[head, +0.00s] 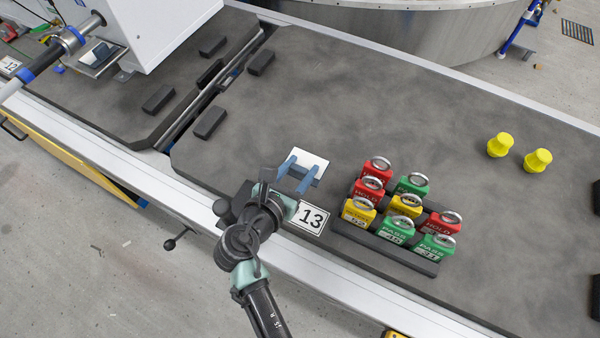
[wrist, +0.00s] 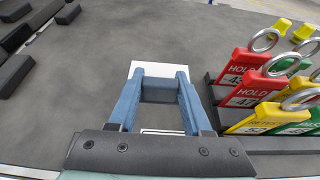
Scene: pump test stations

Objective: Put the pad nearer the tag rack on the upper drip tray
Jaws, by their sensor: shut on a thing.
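A small pad with a white face (head: 311,160) and a blue-grey side is between the blue fingers of my gripper (head: 297,174), just left of the tag rack (head: 385,247). In the wrist view, my gripper (wrist: 158,97) is shut on the pad, whose white part (wrist: 150,68) shows beyond the fingertips. I cannot tell whether the pad touches the dark mat. At the upper left, a small tray (head: 115,63) sticks out of the white housing, with a dark and light piece on it. I cannot tell whether this is the upper drip tray.
The rack holds several red, yellow and green ringed tags. A number 13 card (head: 311,216) lies in front of my gripper. Two yellow knobs (head: 499,145) stand at the right. Black blocks (head: 209,123) line the gap at the left. The mat's middle is clear.

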